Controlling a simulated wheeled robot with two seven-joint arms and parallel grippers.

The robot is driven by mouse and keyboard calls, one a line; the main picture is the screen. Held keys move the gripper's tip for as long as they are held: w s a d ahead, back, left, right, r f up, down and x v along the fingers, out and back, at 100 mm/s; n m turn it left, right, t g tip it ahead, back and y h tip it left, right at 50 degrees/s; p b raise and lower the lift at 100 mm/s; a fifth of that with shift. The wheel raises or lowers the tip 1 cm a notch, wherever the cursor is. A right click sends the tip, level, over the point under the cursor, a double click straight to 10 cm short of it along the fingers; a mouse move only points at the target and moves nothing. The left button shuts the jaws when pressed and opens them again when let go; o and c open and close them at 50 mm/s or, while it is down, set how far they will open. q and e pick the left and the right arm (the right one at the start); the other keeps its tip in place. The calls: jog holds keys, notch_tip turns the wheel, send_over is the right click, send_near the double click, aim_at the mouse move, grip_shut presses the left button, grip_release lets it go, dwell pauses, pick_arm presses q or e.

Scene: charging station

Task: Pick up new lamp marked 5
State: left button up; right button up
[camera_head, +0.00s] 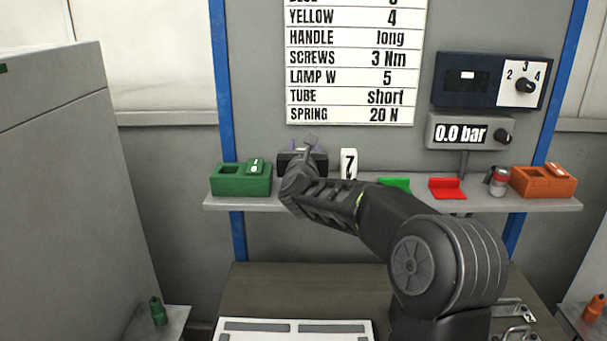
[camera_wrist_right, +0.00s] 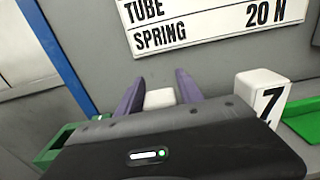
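My right gripper (camera_head: 304,148) is at the shelf, beside the white block marked 7 (camera_head: 348,163). In the right wrist view its two purple fingers (camera_wrist_right: 160,92) stand apart, one on each side of a small white block (camera_wrist_right: 159,98). The fingers look spaced wider than a block. The small block's front and any number on it are hidden by the gripper body. The block marked 7 also shows in the right wrist view (camera_wrist_right: 265,95), to the right of the fingers. My left gripper is not in view.
A green box (camera_head: 240,181) stands left of my gripper on the shelf (camera_head: 540,203). A green tray (camera_head: 395,184), a red tray (camera_head: 447,188), a small canister (camera_head: 499,183) and an orange box (camera_head: 543,182) stand to the right. The sign (camera_head: 350,75) reads LAMP W 5.

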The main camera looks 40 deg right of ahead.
grip_shut()
dwell(0.7)
notch_tip(320, 180, up, 10)
jog(key=shift+p, duration=0.3)
dwell(0.6)
